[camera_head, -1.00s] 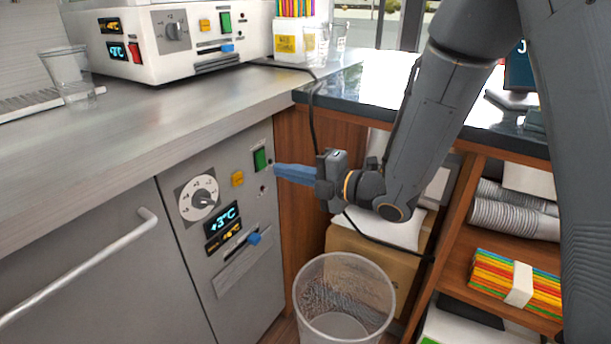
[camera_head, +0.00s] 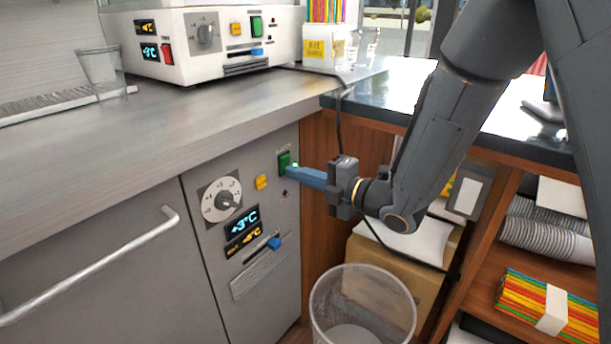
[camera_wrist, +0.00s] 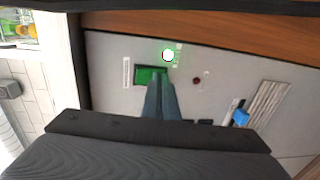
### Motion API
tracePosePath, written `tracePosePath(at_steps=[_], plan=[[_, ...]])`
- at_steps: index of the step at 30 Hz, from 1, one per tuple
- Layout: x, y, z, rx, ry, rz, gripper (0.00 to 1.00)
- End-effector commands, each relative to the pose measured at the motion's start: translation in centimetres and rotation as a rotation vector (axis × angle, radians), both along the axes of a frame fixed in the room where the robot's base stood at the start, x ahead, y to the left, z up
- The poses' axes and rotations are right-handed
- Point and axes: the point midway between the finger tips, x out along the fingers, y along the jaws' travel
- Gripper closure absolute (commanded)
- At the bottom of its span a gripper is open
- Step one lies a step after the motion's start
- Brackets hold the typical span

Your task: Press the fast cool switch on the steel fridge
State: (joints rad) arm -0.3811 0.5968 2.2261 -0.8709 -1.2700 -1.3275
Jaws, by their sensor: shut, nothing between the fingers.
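The steel fridge (camera_head: 262,285) has a control panel with a green switch (camera_head: 285,159), a yellow switch (camera_head: 262,182), a white dial (camera_head: 222,199), displays and a blue slider. I cannot read which switch is labelled fast cool. My gripper (camera_head: 293,169) is shut and empty, its blue fingertips at the green switch's right edge. In the wrist view, the fingertips (camera_wrist: 157,80) overlap the lower edge of the green switch (camera_wrist: 147,75), apparently touching it. A bright lamp (camera_wrist: 168,55) glows beside the switch, and a dark red lamp (camera_wrist: 197,81) is unlit.
A clear bin (camera_head: 362,305) stands on the floor below my arm. A white machine (camera_head: 185,45) with similar controls sits on the counter (camera_head: 190,105) above. A wooden shelf unit with cup stacks (camera_head: 545,230) is at the right. A dark cable hangs behind my gripper.

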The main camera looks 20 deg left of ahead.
Motion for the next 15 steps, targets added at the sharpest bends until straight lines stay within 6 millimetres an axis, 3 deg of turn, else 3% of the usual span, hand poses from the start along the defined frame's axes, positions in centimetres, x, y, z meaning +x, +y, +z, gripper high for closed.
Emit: tracePosePath(at_steps=[7, 15], plan=[[-0.3, -0.4, 0.0, 0.0, -0.001, 0.003, 1.0], [-1.7, -4.6, -0.6, 0.0, 0.001, 0.004, 1.0]])
